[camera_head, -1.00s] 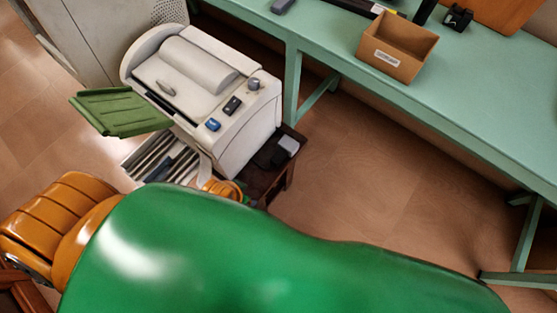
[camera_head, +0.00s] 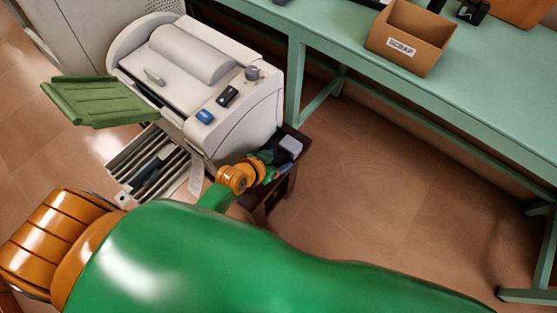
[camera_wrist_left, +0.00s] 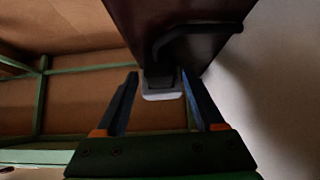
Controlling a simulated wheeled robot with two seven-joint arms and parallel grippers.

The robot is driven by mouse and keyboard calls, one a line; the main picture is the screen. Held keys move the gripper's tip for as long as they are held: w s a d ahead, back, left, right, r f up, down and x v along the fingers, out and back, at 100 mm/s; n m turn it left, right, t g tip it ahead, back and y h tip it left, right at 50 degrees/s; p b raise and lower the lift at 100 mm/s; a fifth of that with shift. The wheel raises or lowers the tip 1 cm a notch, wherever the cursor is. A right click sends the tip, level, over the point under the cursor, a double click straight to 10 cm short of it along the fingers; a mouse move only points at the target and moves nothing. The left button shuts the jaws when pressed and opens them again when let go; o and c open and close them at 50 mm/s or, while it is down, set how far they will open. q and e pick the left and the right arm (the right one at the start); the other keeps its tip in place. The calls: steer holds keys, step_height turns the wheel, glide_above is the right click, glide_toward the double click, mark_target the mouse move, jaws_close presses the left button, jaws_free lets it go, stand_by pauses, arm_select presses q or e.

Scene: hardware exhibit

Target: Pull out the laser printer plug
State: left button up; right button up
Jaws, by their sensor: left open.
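The laser printer (camera_head: 190,75), a pale machine with a green tray, stands on a dark stand beside the bench. In the left wrist view a dark plug with a pale grey end (camera_wrist_left: 162,93) sits at the lower edge of a dark brown block, with a black cable (camera_wrist_left: 195,30) curving from it. My left gripper (camera_wrist_left: 158,76) is open, one finger on each side of the plug, with gaps visible; contact is not shown. In the head view my left gripper (camera_head: 270,166) is beside the stand, near a small pale block (camera_head: 290,146), perhaps the same plug. My right gripper is out of view.
A green bench (camera_head: 475,95) runs along the back right, with a cardboard box labelled SCRAP (camera_head: 408,42) on it. A green bench leg (camera_head: 295,80) stands just right of the printer.

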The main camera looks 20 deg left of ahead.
arm_select(q)
steer(key=shift+w+d+f, duration=0.15)
steer(key=shift+w+f, duration=0.15)
steer(key=shift+f, duration=0.05)
jaws_close()
stand_by(1.2)
steer(key=s+p, duration=0.1)
steer(key=s+a+p, duration=0.1)
steer(key=shift+s+r, duration=0.15)
steer(key=shift+s, duration=0.15)
steer(key=shift+s+a, duration=0.15)
steer(key=shift+s, duration=0.2)
steer(key=shift+f, duration=0.25)
